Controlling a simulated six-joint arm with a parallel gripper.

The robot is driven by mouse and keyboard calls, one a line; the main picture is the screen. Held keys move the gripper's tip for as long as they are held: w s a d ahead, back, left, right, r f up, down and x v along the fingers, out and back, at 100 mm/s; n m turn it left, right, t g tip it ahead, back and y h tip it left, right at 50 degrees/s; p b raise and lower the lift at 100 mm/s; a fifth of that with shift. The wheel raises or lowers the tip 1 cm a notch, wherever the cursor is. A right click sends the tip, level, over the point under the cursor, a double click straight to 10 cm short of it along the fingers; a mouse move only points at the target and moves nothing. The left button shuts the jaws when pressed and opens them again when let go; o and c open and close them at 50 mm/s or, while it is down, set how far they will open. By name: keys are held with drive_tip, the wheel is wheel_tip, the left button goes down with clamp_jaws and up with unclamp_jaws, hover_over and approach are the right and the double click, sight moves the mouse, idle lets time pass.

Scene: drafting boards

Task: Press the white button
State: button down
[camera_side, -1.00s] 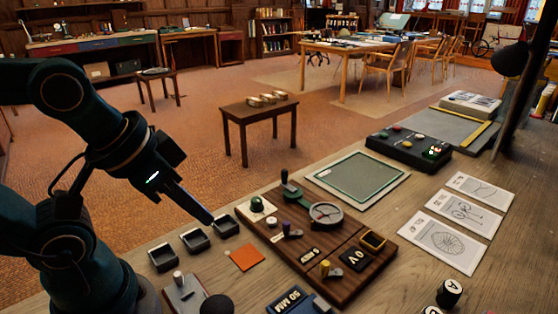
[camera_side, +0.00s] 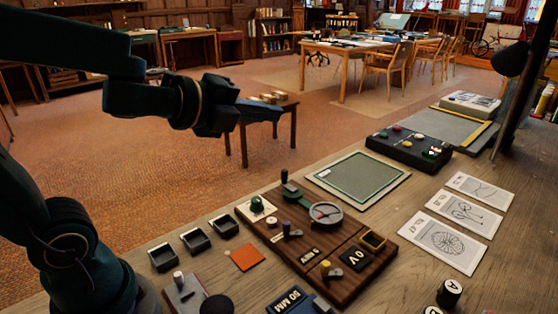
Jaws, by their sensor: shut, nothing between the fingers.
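A black box (camera_side: 408,151) with several small coloured buttons on its top stands on the bench at the right. A pale, whitish button (camera_side: 407,141) shows among red, yellow and green ones, but it is too small to be sure of its colour. A small round white piece (camera_side: 271,221) also sits on the wooden control board (camera_side: 318,250). My gripper (camera_side: 276,112) is shut and empty. It points right, high above the bench's far edge, left of the black box and well apart from it.
The wooden board carries a dial (camera_side: 325,213), knobs and levers. A green-framed pad (camera_side: 358,179) lies between board and box. Small black trays (camera_side: 194,240) and an orange square (camera_side: 245,257) lie left. A dark lamp (camera_side: 510,60) stands at the right.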

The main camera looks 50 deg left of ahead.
wheel_tip(320, 180, down, 5)
drive_tip(key=d+m+g+h, duration=0.1)
drive_tip(key=m+g+h, duration=0.2)
drive_tip(key=m, duration=0.4)
drive_tip(key=m+g, duration=0.2)
hover_over(272, 222)
wheel_tip(272, 222, down, 6)
drive_tip(key=shift+s+a, duration=0.35)
drive_tip(key=shift+s, duration=0.1)
drive_tip(key=shift+f, duration=0.1)
drive_tip(key=shift+f, duration=4.25)
drive_tip(key=shift+f, duration=0.2)
drive_tip(key=shift+f, duration=0.25)
